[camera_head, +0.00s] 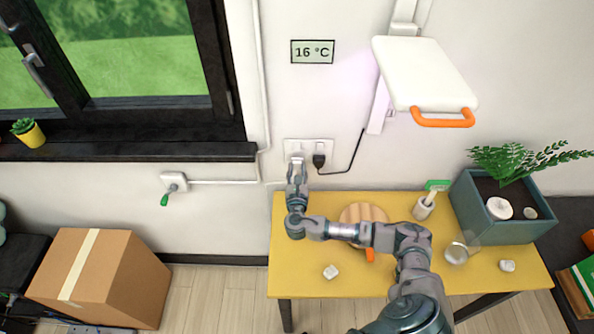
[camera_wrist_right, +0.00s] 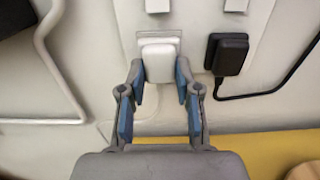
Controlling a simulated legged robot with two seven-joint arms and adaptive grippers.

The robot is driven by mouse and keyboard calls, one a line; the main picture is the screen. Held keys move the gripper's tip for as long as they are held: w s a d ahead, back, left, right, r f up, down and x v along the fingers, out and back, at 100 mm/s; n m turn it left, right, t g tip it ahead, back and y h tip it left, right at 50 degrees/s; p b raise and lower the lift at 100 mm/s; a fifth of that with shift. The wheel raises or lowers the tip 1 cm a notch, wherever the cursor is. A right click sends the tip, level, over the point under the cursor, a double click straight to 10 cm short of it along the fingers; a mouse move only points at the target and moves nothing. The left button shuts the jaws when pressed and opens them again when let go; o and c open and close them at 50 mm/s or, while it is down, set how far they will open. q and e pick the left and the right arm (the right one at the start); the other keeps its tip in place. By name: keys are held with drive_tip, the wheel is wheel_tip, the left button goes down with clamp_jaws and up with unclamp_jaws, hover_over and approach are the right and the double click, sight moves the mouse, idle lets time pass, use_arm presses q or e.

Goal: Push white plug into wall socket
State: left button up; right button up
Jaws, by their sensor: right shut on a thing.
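The white plug (camera_wrist_right: 158,63) is at the left place of the wall socket (camera_wrist_right: 130,20), its body against or very near the plate; I cannot tell how deep it sits. In the head view the plug (camera_head: 297,158) shows small above my gripper, and the socket plate (camera_head: 309,147) is on the wall above the yellow table. My right gripper (camera_wrist_right: 160,80) is shut on the white plug, with blue-padded fingers on both sides; it also shows in the head view (camera_head: 297,165). The plug's prongs are hidden. My left gripper is not in view.
A black plug (camera_wrist_right: 229,55) with a cable sits beside the white plug. The yellow table (camera_head: 310,270) below holds a round wooden board (camera_head: 363,213), a small white block (camera_head: 330,272) and a planter (camera_head: 500,228). A white panel with an orange handle (camera_head: 443,122) juts out at upper right.

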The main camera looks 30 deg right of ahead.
drive_tip(key=shift+w+d, duration=0.2)
drive_tip(key=shift+w, duration=0.15)
drive_tip(key=o, duration=1.2)
drive_tip(key=shift+c, duration=0.2)
drive_tip(key=v, duration=1.2)
